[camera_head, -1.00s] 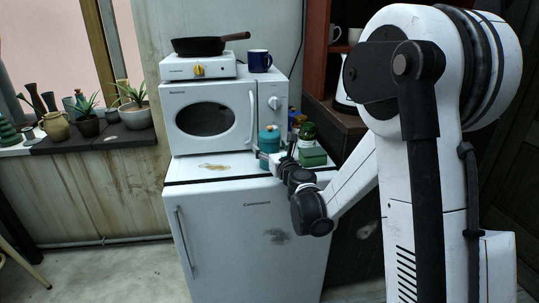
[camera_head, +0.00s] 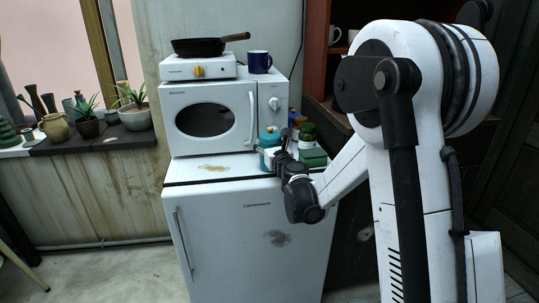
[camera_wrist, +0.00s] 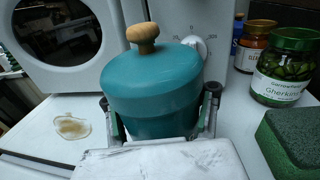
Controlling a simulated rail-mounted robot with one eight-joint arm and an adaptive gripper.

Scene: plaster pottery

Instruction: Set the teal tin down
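The teal tin (camera_wrist: 152,92) is a round lidded pot with a wooden knob on top. It is upright or nearly so in the wrist view, with its lower front hidden by my gripper's body. My gripper (camera_wrist: 158,115) has one finger at each side of the tin, close against its wall, and looks shut on it. In the head view the tin (camera_head: 269,137) is over the right part of the white fridge top (camera_head: 225,172), in front of the microwave. Whether its base touches the fridge top is hidden.
The microwave (camera_head: 205,120) stands close behind. A gherkin jar (camera_wrist: 285,68), small bottles (camera_wrist: 252,45) and a green sponge-like block (camera_wrist: 292,140) are right of the tin. The fridge top is clear to the left, apart from a brown stain (camera_wrist: 72,127).

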